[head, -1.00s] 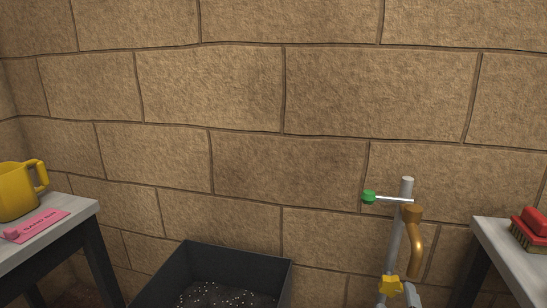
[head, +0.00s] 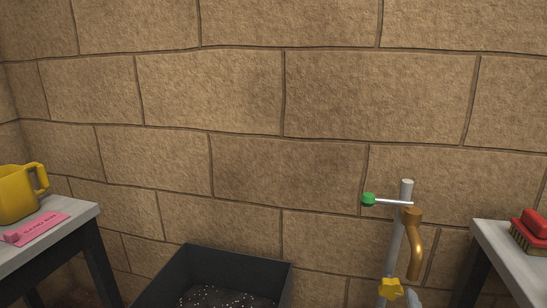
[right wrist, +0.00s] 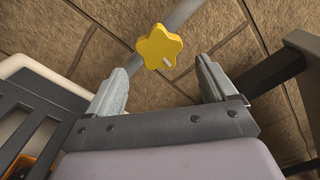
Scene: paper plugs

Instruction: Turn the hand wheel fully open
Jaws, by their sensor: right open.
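The hand wheel is a yellow, star-shaped knob (head: 391,288) low on a grey standpipe (head: 396,245). In the right wrist view the wheel (right wrist: 156,45) is face-on, with a short pale mark on its face. My right gripper (right wrist: 162,66) is open, its two fingers spread on either side below the wheel, with nothing between them. The wheel appears just beyond the fingertips, apart from them. In the head view only a small pale grey piece, apparently a right fingertip, shows beside the wheel at the bottom edge. My left gripper is out of view.
A brown spout (head: 415,240) and a rod with a green end (head: 368,199) stick out from the pipe. A dark bin (head: 165,279) stands left. Side tables hold a yellow mug (head: 18,192), a pink card (head: 45,229) and a red brush (head: 532,226). A block wall is behind.

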